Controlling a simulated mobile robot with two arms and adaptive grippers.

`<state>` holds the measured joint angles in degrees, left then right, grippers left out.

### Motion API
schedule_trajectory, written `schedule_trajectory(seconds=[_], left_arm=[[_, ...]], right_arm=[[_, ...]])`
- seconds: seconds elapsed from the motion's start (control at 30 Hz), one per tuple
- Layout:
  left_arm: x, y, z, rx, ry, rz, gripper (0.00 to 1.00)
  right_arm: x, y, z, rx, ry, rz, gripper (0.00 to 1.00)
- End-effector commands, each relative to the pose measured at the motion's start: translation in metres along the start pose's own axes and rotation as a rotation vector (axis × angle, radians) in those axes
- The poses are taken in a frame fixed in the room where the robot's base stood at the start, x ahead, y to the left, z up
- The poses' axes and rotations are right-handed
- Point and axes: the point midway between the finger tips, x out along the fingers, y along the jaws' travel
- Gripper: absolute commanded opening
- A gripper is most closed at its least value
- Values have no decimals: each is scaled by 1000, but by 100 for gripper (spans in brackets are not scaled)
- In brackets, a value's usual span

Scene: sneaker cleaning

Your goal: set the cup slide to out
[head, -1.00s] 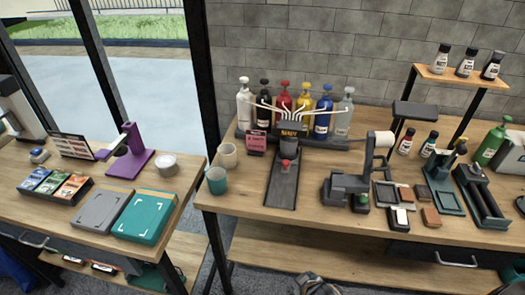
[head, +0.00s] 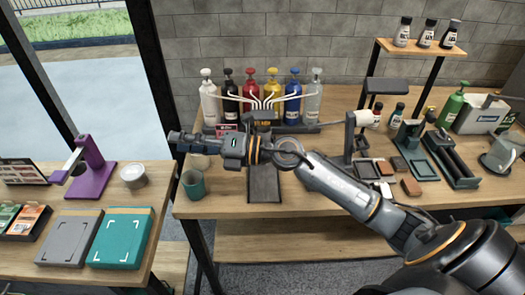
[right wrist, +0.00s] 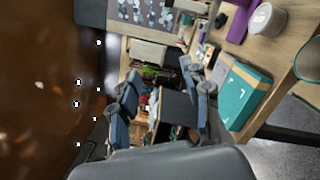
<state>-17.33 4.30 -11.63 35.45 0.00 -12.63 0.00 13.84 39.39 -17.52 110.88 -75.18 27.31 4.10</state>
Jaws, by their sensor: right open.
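The cup slide (head: 265,185) is a dark flat track running forward from the pump dispenser (head: 262,115) on the right-hand bench. My right arm crosses over its upper part, so its carriage and the red cup are hidden. My right gripper (head: 180,142) points left, above and left of the slide, beside the dispenser's front left. It is open and empty; its two blue-grey fingers stand apart in the right wrist view (right wrist: 158,105). It appears apart from the slide. My left gripper is not in view.
A teal cup (head: 193,184) and a partly covered cream cup (head: 201,161) stand left of the slide, below my right gripper. Several coloured pump bottles (head: 272,88) line the back. A stand (head: 349,140) and small trays lie to the right. A gap separates the two benches.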

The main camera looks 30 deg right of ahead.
Motion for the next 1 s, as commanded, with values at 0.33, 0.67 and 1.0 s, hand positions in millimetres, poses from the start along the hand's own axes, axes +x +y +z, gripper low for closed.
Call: schedule_trajectory(seconds=[0.33, 0.67, 1.0], left_arm=[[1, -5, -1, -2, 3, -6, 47], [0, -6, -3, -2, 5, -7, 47], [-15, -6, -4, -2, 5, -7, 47]], right_arm=[[-118, -120, 63, -509, 604, -760, 48], [-207, -138, 115, -521, 732, -1129, 48], [-192, -190, 98, -516, 737, -1126, 48]])
